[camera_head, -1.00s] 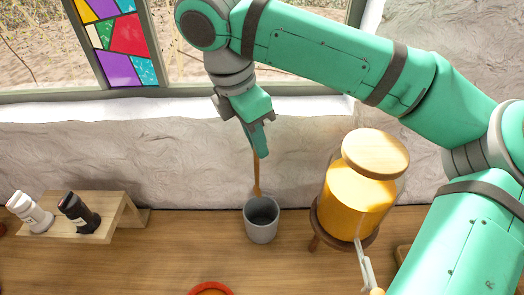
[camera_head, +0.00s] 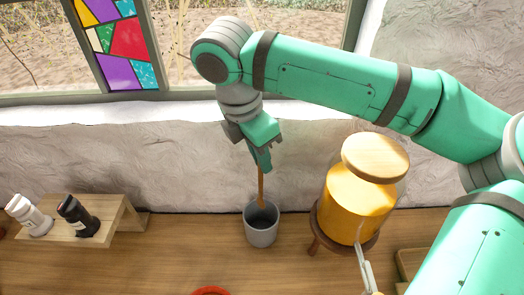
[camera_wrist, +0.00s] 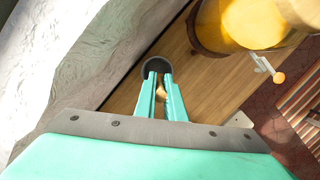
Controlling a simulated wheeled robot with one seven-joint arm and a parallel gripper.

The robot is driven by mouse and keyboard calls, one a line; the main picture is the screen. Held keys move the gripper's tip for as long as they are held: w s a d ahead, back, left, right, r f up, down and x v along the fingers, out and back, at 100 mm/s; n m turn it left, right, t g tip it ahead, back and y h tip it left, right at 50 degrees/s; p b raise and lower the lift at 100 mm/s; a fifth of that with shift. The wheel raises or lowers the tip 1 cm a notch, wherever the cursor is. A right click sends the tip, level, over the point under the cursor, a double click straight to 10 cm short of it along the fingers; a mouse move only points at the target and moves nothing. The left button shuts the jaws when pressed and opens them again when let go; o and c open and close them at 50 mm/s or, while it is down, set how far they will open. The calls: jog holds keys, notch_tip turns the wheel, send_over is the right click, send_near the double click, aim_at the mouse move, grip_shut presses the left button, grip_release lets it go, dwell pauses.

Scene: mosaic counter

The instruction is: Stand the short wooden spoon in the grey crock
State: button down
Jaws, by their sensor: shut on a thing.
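The grey crock (camera_head: 261,231) stands on the wooden counter below my gripper; in the wrist view its dark opening (camera_wrist: 156,65) shows just beyond my fingertips. My gripper (camera_head: 264,167) points down above the crock and is shut on the short wooden spoon (camera_head: 261,187). The spoon hangs nearly upright, and its lower end reaches the crock's mouth. Whether that end touches the inside cannot be told. In the wrist view a bit of the spoon (camera_wrist: 162,92) shows between my green fingers.
A glass dispenser of orange liquid (camera_head: 354,205) with a wooden lid stands on a stand close right of the crock. A wooden riser (camera_head: 100,230) with a white and a black shaker is at left. The rough wall is close behind. A red-rimmed thing (camera_head: 211,291) is at the front edge.

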aim_at(261, 180)
jog(key=shift+s+a+x, duration=0.1)
jog(key=shift+a+x, duration=0.1)
jog(key=shift+x, duration=0.8)
jog(key=shift+s+a+x, duration=0.1)
jog(key=shift+a+x, duration=0.1)
jog(key=shift+x, duration=0.85)
jog(key=shift+s+a+x, duration=0.1)
jog(key=shift+a+x, duration=0.15)
jog(key=shift+x, duration=0.75)
jog(key=shift+a+f, duration=0.1)
jog(key=shift+f, duration=0.7)
jog(key=shift+s+f, duration=0.1)
jog(key=shift+f, duration=1.05)
